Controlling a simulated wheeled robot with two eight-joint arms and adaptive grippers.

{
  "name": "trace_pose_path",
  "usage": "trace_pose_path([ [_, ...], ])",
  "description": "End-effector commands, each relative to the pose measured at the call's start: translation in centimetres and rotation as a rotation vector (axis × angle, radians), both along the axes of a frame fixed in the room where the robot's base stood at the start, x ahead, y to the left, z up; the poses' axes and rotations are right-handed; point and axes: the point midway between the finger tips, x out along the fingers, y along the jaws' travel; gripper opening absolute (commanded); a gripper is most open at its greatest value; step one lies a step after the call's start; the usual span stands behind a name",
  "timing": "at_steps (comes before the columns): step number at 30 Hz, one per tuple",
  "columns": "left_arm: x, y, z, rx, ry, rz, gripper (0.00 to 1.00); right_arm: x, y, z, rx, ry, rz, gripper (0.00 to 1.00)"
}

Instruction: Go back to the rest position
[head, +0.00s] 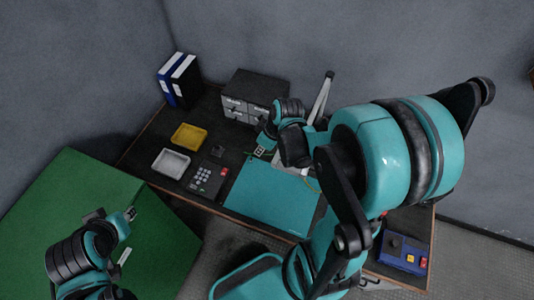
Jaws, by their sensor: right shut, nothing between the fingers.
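My right arm reaches in from the right over the dark workbench (232,208). The arm hides much of the bench's right part. My left gripper (130,214) is at the lower left, above the green surface (60,205) and away from the bench. Its fingers are too small to tell whether they are open.
A yellow tray (189,136), a white tray (171,162) and a keypad device (203,178) lie left of the mat. A blue box (401,251) with buttons is at the right. Grey walls close the back.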

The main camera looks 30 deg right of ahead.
Motion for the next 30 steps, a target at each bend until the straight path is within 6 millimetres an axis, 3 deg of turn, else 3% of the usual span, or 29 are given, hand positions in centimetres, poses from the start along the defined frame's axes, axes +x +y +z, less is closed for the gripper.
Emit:
trace_pose_path([
  [6, 0.0, 0.0, 1.7, 0.0, 0.0, 0.0, 0.31, -1.6, -1.0, 5.3, 0.001, 0.0, -0.003, 0.0],
  [13, 0.0, 0.0, 2.5, 0.0, 0.0, 0.0, 0.31, -2.5, -1.8, 8.7, 0.001, 0.001, -0.002, 0.0],
  [25, 0.0, 0.0, 2.4, 0.0, 0.0, 0.0, 0.31, -2.7, -1.9, 9.3, 0.001, 0.0, -0.002, 0.0],
  [28, 0.0, 0.0, 1.1, 0.0, 0.0, 0.0, 0.31, -2.9, -1.4, 8.4, -0.006, -0.007, -0.024, 0.0],
  [30, 0.0, 0.0, -0.7, 0.0, 0.0, 0.0, 0.31, -3.2, -0.6, 7.0, -0.013, -0.016, -0.062, 0.0],
])
